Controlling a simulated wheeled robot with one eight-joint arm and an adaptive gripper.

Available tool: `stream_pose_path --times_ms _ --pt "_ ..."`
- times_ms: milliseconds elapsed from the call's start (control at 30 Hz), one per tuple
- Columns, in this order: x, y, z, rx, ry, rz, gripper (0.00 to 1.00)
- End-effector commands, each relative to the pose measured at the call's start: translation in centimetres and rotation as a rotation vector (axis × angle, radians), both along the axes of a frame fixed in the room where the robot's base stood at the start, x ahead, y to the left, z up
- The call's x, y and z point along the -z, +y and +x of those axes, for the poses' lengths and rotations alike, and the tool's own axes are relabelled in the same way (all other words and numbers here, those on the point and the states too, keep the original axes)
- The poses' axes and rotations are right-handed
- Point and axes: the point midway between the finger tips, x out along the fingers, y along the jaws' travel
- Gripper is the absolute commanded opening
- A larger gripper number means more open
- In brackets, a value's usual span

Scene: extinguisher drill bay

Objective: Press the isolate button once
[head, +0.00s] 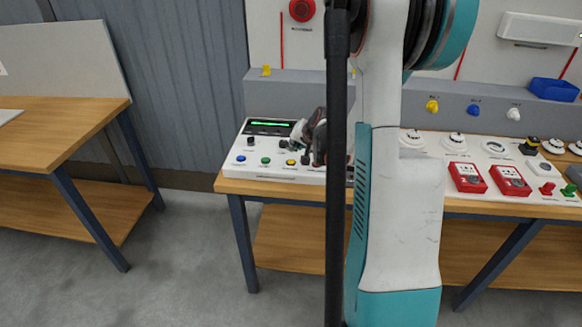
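A white control panel (231,165) with a lit green display (272,125) stands on the left end of the wooden bench. Along its front are a blue button (241,158), a green button (266,160) and a yellow button (291,162), with small black knobs behind. The labels are too small to read, so I cannot tell which is the isolate button. My gripper (305,150) is over the right part of the panel, close to the buttons. It is partly hidden by a dark vertical post and my arm. I cannot tell whether its fingers are open or whether it touches anything.
A red round device (302,10) is on the back board. Another wooden table (60,125) stands at left, with clear floor between.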

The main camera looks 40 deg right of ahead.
Motion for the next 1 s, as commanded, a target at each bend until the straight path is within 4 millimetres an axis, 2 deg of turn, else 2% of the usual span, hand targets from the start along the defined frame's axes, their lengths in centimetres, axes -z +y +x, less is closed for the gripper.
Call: stream_pose_path --times_ms 33,233,1000 --pt "1.2 0.0 0.0 0.000 0.000 0.000 0.00" --pt "2.7 0.0 0.0 0.000 0.000 0.000 0.00" --pt "2.8 0.0 0.0 0.000 0.000 0.000 0.00"
